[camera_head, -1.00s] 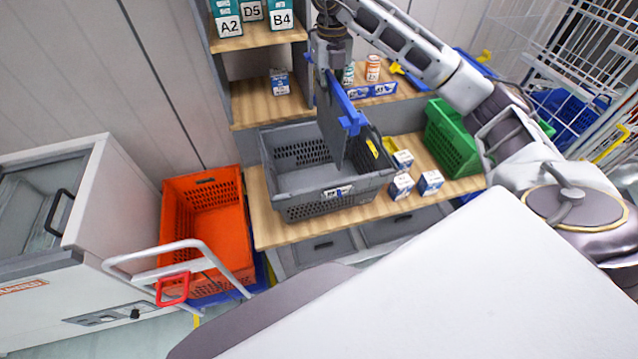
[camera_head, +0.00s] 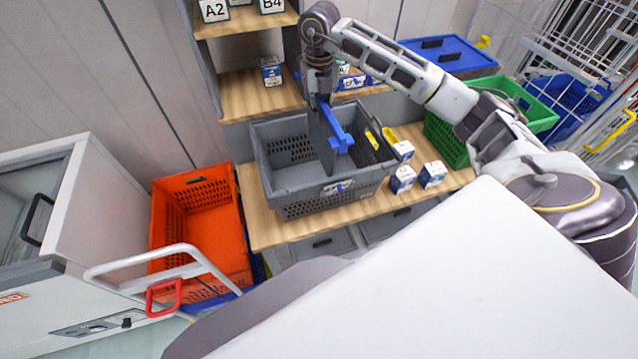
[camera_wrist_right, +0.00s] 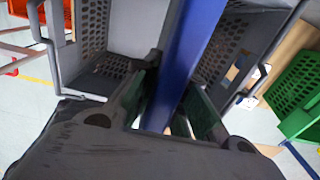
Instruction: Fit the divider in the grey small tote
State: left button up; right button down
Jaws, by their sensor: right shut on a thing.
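The grey small tote (camera_head: 284,197) stands on the wooden bench, with a label on its front wall. The divider (camera_head: 324,138) is a thin grey panel with a blue top edge (camera_head: 339,137). My right gripper (camera_head: 319,92) is shut on this edge and holds the divider upright. The panel's lower part is within the tote; whether it touches the floor or slots cannot be told. In the right wrist view my right gripper (camera_wrist_right: 168,105) has its fingers either side of the blue edge (camera_wrist_right: 193,55), tote walls beyond on both sides. My left gripper is not in view.
An orange tote (camera_head: 205,225) stands on a trolley left of the bench. Small white-and-blue boxes (camera_head: 402,180) sit close to the grey tote's right side. A green tote (camera_head: 447,140) is further right. Shelves (camera_head: 262,92) rise behind.

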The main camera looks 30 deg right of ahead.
aim_at(320, 131)
jog(key=shift+f, duration=0.6)
jog(key=shift+f+p, duration=0.4)
jog(key=shift+f, duration=2.8)
